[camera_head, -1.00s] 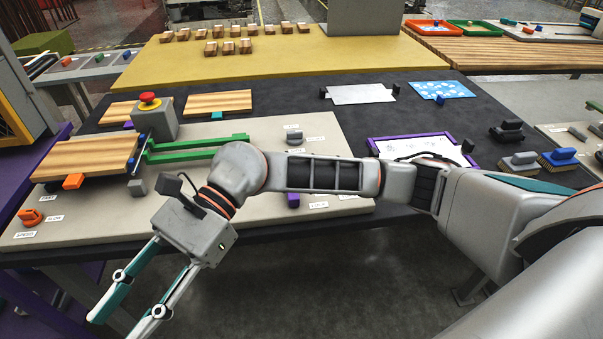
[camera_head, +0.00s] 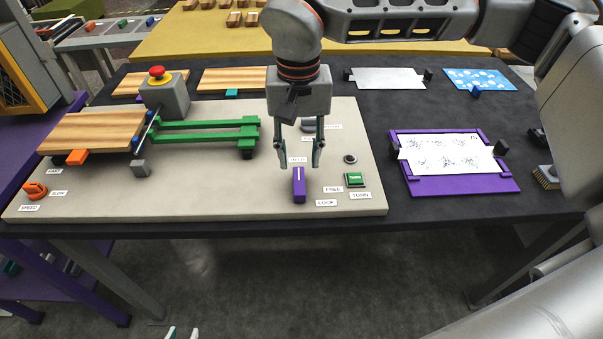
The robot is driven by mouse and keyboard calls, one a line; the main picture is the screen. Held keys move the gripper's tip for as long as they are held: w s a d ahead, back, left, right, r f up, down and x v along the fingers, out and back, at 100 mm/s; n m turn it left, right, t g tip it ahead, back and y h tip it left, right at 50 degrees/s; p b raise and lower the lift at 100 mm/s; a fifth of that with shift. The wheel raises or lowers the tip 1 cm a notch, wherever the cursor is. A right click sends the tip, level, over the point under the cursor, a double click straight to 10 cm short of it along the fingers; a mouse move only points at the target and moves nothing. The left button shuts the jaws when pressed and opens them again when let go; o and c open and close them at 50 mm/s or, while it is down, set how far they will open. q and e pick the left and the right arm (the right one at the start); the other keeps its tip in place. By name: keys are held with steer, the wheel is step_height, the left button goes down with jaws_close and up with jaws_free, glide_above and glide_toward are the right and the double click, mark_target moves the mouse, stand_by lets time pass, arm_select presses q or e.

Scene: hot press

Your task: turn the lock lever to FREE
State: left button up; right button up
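The lever is a purple upright block (camera_head: 299,188) with a white line on it, at the front right of the beige panel (camera_head: 240,203). A FREE label (camera_head: 333,189) and a LOCK label (camera_head: 326,202) lie to its right. My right gripper (camera_head: 299,165) points down just above and behind the lever, fingers apart, one to each side of its line. It looks empty, and I cannot tell whether it touches the lever. My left gripper (camera_head: 182,333) shows only its teal fingertips at the bottom edge, apart and empty.
A green button (camera_head: 355,180) and a small dark round knob (camera_head: 350,159) are right of the lever. A green rail frame (camera_head: 205,136) is to the left. A red emergency button (camera_head: 157,72) tops a grey box. A purple tray (camera_head: 450,187) lies further right.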

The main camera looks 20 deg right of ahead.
mark_target(299, 180)
step_height(299, 180, down, 7)
steer(key=shift+r, duration=0.15)
jaws_close()
